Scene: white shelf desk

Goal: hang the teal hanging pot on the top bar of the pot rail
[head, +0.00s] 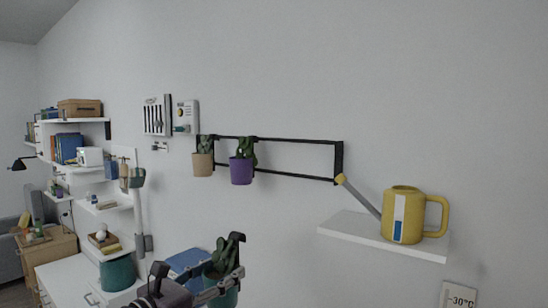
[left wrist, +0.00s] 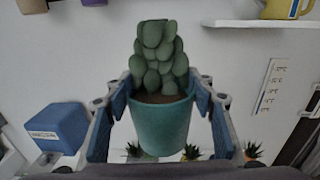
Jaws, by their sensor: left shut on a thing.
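The teal hanging pot (head: 229,297) with a green plant is at the bottom centre of the head view, with a dark hook above it. In the left wrist view the teal pot (left wrist: 161,130) is upright between the fingers. My left gripper (head: 222,287) is shut on it, below and in front of the rail. The black pot rail (head: 300,140) is on the wall, with a top and a bottom bar. A tan pot (head: 203,164) and a purple pot (head: 241,171) hang at its left part. The right part of the top bar is bare. My right gripper is not in view.
A white wall shelf (head: 345,224) with a yellow watering can (head: 402,217) is right of the rail, its spout reaching near the rail's lower right corner. A white desk (head: 68,276) with a teal bin (head: 117,273) is at the lower left.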

